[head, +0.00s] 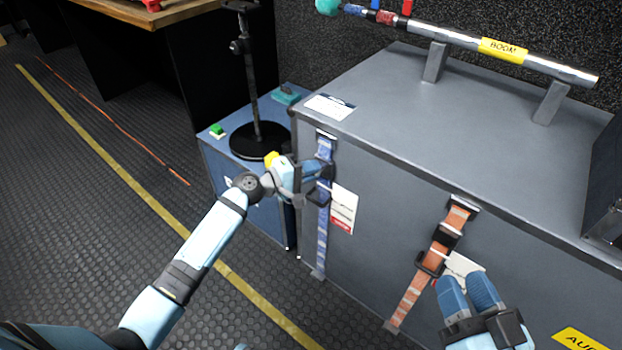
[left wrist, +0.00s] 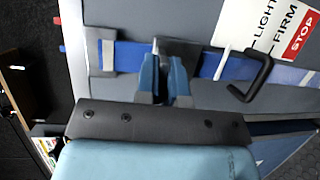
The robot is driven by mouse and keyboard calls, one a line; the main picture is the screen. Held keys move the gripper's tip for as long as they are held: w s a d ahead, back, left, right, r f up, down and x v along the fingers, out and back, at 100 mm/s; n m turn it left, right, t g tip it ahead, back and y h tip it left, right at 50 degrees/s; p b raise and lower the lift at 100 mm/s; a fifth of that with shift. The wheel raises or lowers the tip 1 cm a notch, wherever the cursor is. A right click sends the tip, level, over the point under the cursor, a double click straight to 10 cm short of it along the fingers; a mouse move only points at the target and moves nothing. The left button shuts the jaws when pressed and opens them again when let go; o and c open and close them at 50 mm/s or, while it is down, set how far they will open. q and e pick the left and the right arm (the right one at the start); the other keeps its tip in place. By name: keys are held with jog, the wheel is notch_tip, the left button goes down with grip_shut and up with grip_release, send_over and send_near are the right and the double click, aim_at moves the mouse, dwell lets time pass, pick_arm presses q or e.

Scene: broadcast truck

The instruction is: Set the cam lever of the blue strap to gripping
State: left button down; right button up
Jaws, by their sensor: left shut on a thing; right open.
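The blue strap (head: 323,235) runs down the front left of the grey case. It crosses the left wrist view (left wrist: 222,66) sideways. My left gripper (head: 318,172) is at the strap's upper part, its fingers (left wrist: 166,66) shut on the dark cam lever (left wrist: 180,48), which they partly hide. The lever's exact angle is hard to tell. A black loop (left wrist: 262,78) sits on the strap beside the fingers. A printed tag (head: 343,210) next to the strap reads LIGHT, FIRM and STOP in the wrist view. My right gripper (head: 468,288) is open and empty near the orange strap.
The grey case (head: 400,100) carries a chrome boom pole (head: 455,40) on supports. An orange strap (head: 412,295) with a black buckle hangs further right. A blue box (head: 222,160) with a black stand (head: 252,90) is left of the case.

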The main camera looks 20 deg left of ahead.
pick_arm(q)
jog(key=f+h+b, duration=0.1)
jog(key=b, duration=0.3)
jog(key=shift+m+t, duration=0.3)
jog(key=shift+t, duration=0.1)
jog(key=shift+r, duration=0.15)
pick_arm(e)
notch_tip(320, 180, down, 7)
jog(key=n+g, duration=0.1)
jog(key=g, duration=0.1)
jog(key=shift+w+r, duration=0.2)
pick_arm(q)
jog(key=shift+d, duration=0.1)
pick_arm(e)
jog(key=shift+a, duration=0.1)
pick_arm(q)
jog(key=c, duration=1.2)
grip_release()
jog(key=shift+c, duration=0.2)
